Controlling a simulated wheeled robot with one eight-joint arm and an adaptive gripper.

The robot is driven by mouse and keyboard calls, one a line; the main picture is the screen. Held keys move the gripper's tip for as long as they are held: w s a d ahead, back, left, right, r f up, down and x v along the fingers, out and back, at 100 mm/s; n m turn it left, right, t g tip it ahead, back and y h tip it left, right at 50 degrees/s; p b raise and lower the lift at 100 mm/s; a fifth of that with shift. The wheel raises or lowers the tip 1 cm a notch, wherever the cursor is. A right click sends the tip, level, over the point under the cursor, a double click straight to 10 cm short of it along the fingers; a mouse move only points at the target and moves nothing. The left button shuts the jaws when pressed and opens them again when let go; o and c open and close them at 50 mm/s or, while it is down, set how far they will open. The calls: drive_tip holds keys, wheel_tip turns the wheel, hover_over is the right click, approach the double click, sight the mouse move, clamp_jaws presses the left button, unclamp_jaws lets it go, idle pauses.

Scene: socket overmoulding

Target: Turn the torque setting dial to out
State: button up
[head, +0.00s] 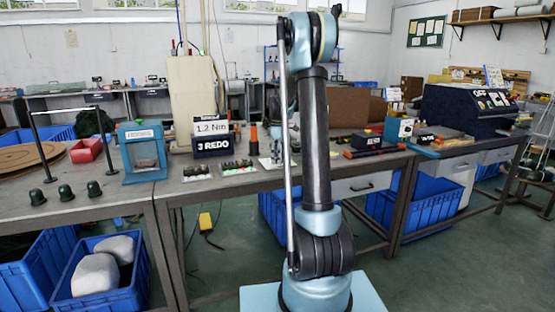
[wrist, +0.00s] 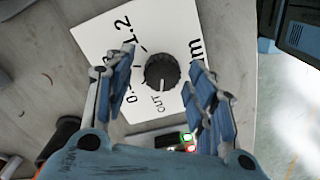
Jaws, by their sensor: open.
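The torque dial (wrist: 162,72) is a round black knob on a white plate (wrist: 112,30) in the wrist view. Its pale pointer mark is on the lower side of the knob, towards a small printed word that looks like "CUT" or "OUT". My gripper (wrist: 165,60) is open, with one finger to each side of the knob and a gap on both sides. The fingers cover parts of the plate. I cannot make out the dial or gripper in the head view.
Lit green and red indicators (wrist: 188,140) show below the plate in the wrist view. In the head view, a "1.2 Nm" sign (head: 211,127) stands above a "3 REDO" box (head: 212,147) on the bench. A blue frame (head: 143,152) and several dark domes (head: 66,193) stand to the left.

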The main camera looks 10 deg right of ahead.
wheel_tip(320, 180, up, 12)
idle(0.6)
drive_tip(key=s+m+t, duration=0.1)
drive_tip(key=s+m, duration=0.6)
drive_tip(key=s, duration=1.9)
drive_tip(key=s+f+m, duration=0.3)
drive_tip(key=s+f, duration=0.5)
drive_tip(key=s, duration=0.2)
drive_tip(key=s+f+m+t, duration=0.1)
drive_tip(key=s+f+m, duration=0.2)
drive_tip(key=s+f, duration=0.5)
drive_tip(key=s, duration=0.3)
drive_tip(key=shift+a+f+m, duration=0.25)
drive_tip(key=shift+m, duration=0.05)
